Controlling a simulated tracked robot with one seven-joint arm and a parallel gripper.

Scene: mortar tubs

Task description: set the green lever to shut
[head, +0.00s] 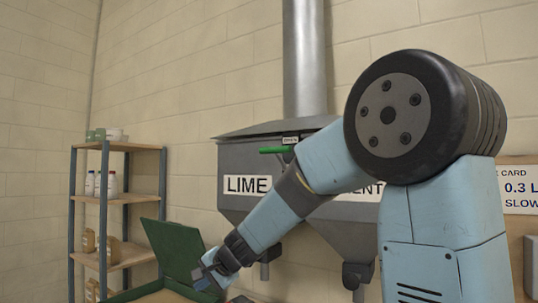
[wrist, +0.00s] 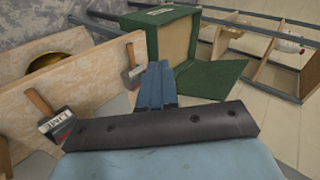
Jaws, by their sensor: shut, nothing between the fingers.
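The green lever (head: 275,150) is at the upper part of the grey hopper (head: 240,156) marked LIME in the head view. It lies roughly level, and its right end is near a small pale tag (head: 290,140) too small to read. My arm passes in front of the hopper just right of the lever. My gripper (head: 208,277) is low and left of the hopper, well below the lever, close to an open green box. In the wrist view my gripper's blue fingers (wrist: 154,70) are together with nothing between them. The lever does not show in the wrist view.
The green box (head: 175,250) stands with its lid up; it also shows in the wrist view (wrist: 152,45). A shelf rack (head: 128,255) stands at the left wall. The wrist view shows wooden boards (wrist: 95,80) and two wooden-handled tools (wrist: 50,115). A steel duct (head: 304,60) rises behind the hopper.

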